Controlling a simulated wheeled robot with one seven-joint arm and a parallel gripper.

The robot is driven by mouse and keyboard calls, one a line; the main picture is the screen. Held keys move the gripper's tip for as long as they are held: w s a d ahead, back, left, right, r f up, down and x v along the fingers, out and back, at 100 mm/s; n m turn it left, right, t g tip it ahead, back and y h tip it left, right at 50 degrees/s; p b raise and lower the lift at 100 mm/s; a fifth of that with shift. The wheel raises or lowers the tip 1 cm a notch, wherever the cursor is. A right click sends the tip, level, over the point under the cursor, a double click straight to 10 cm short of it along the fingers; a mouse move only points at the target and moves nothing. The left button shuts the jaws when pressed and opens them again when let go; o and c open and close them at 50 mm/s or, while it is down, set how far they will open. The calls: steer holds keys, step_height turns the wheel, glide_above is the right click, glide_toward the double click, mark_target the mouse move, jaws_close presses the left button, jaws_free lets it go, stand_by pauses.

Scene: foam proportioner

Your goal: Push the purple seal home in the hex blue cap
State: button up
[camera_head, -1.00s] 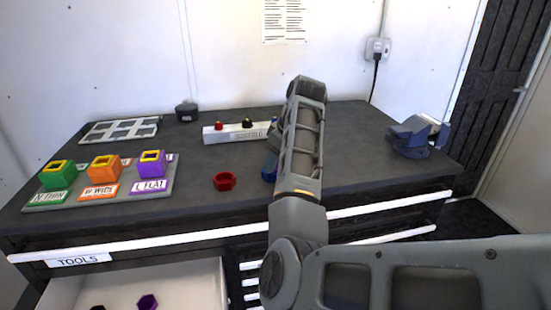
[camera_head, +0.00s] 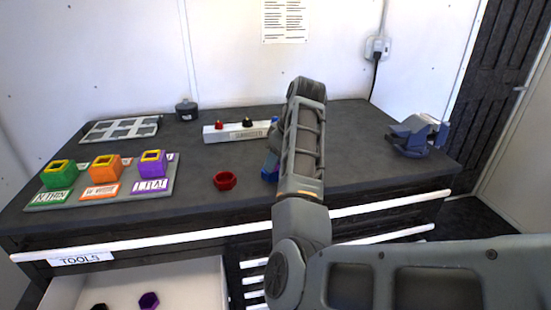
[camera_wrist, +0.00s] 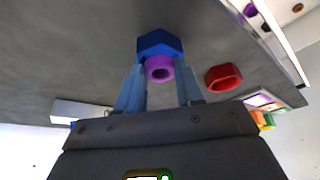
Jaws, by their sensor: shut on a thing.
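The hex blue cap (camera_wrist: 160,44) sits on the dark bench top, just beyond my fingertips in the wrist view. In the head view only a blue edge of it (camera_head: 270,169) shows beside my arm. My gripper (camera_wrist: 160,80) is shut on the purple seal, one finger on each side. My arm hides the gripper in the head view.
A red hex cap (camera_head: 224,181) lies left of the blue one. Green, orange and purple blocks stand on a labelled tray (camera_head: 67,200) at left. A white manifold (camera_head: 228,135) is behind, a blue-grey fixture (camera_head: 416,137) at right. An open drawer (camera_head: 200,280) is below.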

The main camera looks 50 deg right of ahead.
steer(key=o, duration=1.1)
steer(key=shift+o, duration=0.3)
steer(key=shift+o, duration=1.2)
steer(key=shift+r, duration=0.1)
step_height(320, 180, up, 3)
steer(key=p, duration=0.3)
steer(key=shift+r+p, duration=0.7)
steer(key=shift+r, duration=0.7)
steer(key=shift+c, duration=0.4)
